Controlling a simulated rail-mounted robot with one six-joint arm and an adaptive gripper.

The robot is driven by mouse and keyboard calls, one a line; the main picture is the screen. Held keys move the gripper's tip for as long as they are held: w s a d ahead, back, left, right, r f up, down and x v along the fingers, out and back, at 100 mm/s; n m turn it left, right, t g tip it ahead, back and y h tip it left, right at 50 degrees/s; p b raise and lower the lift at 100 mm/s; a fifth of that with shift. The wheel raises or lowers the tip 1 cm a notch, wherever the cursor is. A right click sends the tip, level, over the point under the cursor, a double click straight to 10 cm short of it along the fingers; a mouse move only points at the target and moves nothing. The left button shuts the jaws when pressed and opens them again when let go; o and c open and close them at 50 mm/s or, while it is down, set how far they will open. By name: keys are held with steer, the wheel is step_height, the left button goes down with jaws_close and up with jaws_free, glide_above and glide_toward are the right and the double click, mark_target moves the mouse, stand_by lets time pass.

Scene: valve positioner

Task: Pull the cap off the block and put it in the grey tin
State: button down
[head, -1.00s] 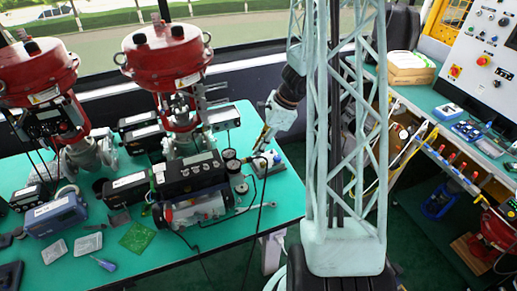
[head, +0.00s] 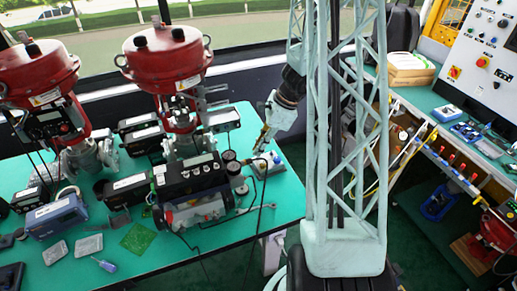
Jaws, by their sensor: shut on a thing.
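My gripper (head: 263,139) points down at the right end of the green bench, just above a small pale block (head: 272,160). The gripper looks shut, and its fingertips are close to the block's top. The cap is too small and too covered by the fingers to make out. I cannot tell whether it is still on the block or clear of it. A small round grey thing (head: 240,188), perhaps the grey tin, stands left of and nearer than the block.
A black valve positioner (head: 190,178) with gauges stands left of my gripper. A red actuator (head: 165,55) rises behind it. A dark cable hangs near the block. A wrench (head: 257,207) lies by the bench's front right edge.

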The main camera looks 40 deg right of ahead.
steer(key=shift+r, duration=0.15)
steer(key=shift+r+p, duration=1.5)
steer(key=shift+r, duration=0.35)
steer(key=w+d+r+m+p, duration=0.2)
steer(key=w+d+p, duration=0.3)
steer(key=w, duration=0.3)
steer(key=shift+w+d+r+t+h+p, duration=0.2)
steer(key=shift+r+t+h+p, duration=0.1)
steer(key=shift+r+t+p, duration=0.15)
steer(key=shift+s+d+f+m, duration=0.1)
steer(key=shift+s+d+m, duration=0.05)
steer(key=shift+m, duration=0.15)
